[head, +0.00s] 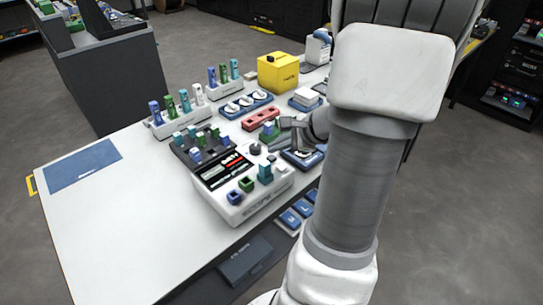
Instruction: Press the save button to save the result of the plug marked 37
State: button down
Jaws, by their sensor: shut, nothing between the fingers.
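A white splicing device (226,212) stands near the front of the white table, with a dark panel showing red and white strips (224,170). Blue, green and teal plugs sit on its front and right side, including a teal plug (265,172). A dark round knob (255,149) is at its back right. The numbers on the plugs are too small to read, so I cannot pick out 37, and I cannot single out the save button. My gripper (273,146) is shut and empty, over the device's back right side. I cannot tell whether it touches anything.
A dark tray of plugs (178,148) stands behind the device. White plug racks (158,131), a red holder (261,119), a blue tray (236,112) and a yellow box (278,74) stand farther back. The table's left side is clear except for a blue mat (82,166).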

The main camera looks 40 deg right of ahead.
notch_tip(320, 180, up, 5)
jog(key=p, duration=0.3)
jog(key=shift+p, duration=0.4)
dwell(0.5)
